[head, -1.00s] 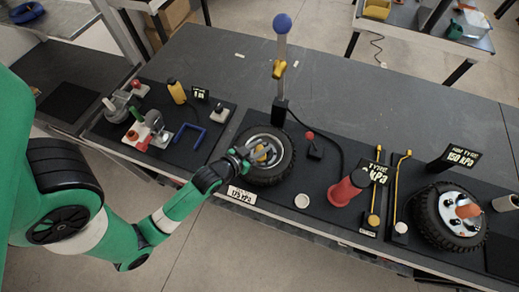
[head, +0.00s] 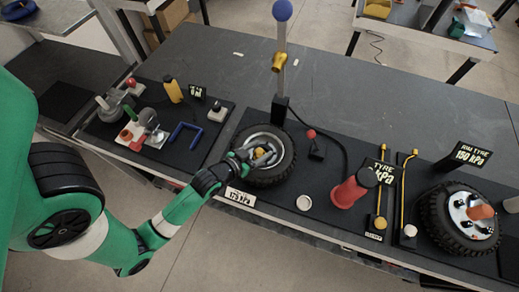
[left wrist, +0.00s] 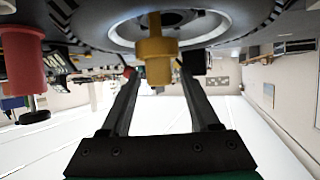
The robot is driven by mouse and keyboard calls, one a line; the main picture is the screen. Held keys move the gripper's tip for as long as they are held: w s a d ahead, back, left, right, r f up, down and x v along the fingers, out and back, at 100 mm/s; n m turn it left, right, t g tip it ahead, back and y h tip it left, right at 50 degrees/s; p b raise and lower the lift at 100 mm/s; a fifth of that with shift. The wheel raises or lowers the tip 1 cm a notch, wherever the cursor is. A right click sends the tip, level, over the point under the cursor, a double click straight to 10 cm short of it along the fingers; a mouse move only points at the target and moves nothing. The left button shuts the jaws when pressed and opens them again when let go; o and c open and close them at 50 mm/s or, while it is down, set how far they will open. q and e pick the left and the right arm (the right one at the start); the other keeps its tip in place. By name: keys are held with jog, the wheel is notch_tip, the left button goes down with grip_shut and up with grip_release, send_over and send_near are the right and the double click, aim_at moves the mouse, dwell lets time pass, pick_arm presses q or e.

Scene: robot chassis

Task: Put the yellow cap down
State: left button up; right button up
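The yellow cap (head: 260,153) is at the middle of the left wheel (head: 287,160), which lies flat on the dark bench. In the left wrist view the yellow cap (left wrist: 155,48) sits at the wheel's hub, with its narrower end toward my gripper. My left gripper (head: 256,158) is at the hub, with its fingers beside the cap. In the left wrist view my left gripper (left wrist: 162,75) is open, the cap between its fingertips with a gap visible on both sides. My right gripper is not in view.
A post with a blue ball (head: 282,10) and a gold fitting (head: 279,62) stands behind the wheel. A red cylinder (head: 347,192) and a second wheel (head: 457,218) are to the right. A blue bracket (head: 186,135) lies left. The bench behind is clear.

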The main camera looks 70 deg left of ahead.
pick_arm(q)
jog(key=shift+r, duration=0.15)
jog(key=p+v, duration=0.2)
jog(key=v, duration=1)
jog(key=shift+w, duration=0.15)
